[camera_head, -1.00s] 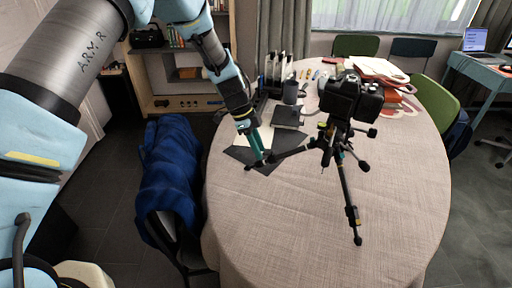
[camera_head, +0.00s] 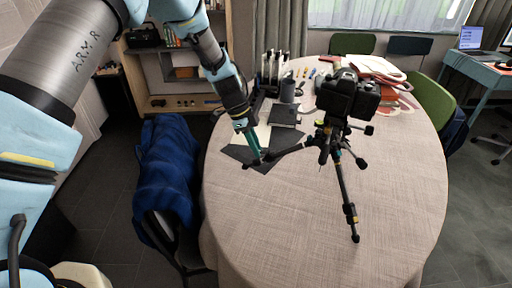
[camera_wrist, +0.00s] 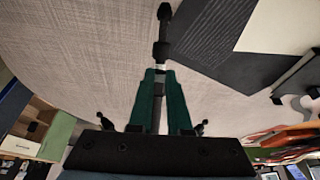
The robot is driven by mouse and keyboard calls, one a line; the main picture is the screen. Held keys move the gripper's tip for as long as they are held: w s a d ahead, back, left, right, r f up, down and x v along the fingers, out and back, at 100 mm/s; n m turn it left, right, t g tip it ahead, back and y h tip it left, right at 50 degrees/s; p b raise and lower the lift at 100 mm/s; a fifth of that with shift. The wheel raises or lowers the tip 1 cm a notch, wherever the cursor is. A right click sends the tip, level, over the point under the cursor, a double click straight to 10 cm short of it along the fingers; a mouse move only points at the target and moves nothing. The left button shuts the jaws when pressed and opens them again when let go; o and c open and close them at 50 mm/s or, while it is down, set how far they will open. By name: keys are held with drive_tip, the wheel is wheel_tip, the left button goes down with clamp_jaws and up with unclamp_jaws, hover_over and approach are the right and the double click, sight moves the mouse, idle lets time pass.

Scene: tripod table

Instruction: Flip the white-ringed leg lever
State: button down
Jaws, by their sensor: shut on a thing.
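The black tripod (camera_head: 331,140) stands on the round table with a camera (camera_head: 349,94) on top. One of its legs (camera_head: 288,151) points left toward my gripper (camera_head: 256,155). In the wrist view my gripper (camera_wrist: 160,75) has its two teal fingers on either side of this leg, shut on it. A pale ring (camera_wrist: 159,67) shows on the leg just past the fingertips, with a black collar (camera_wrist: 161,50) and foot (camera_wrist: 164,12) beyond. The lever itself is not clear; a dark part sits between the fingers, partly hidden.
Red and white items (camera_head: 374,67) sit at the back right. The table's front (camera_head: 290,235) is clear. A chair with a blue cover (camera_head: 167,180) stands left.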

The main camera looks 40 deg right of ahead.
drive_tip(key=shift+s+d+r, duration=0.15)
drive_tip(key=shift+r, duration=0.85)
idle(0.6)
drive_tip(key=shift+s+d+r+b, duration=0.4)
drive_tip(key=shift+s+r+b, duration=0.2)
drive_tip(key=shift+r, duration=0.1)
idle(1.4)
drive_tip(key=c, duration=1.3)
unclamp_jaws()
drive_tip(key=shift+w+a+r+p, duration=0.35)
drive_tip(key=shift+w+r, duration=0.15)
drive_tip(key=shift+r, duration=0.3)
drive_tip(key=shift+w+a+r+p, duration=0.3)
drive_tip(key=shift+w+r, duration=0.15)
drive_tip(key=shift+r, duration=0.4)
drive_tip(key=shift+w+a+r+p, duration=0.35)
drive_tip(key=shift+w+r, duration=0.15)
drive_tip(key=shift+r, duration=0.3)
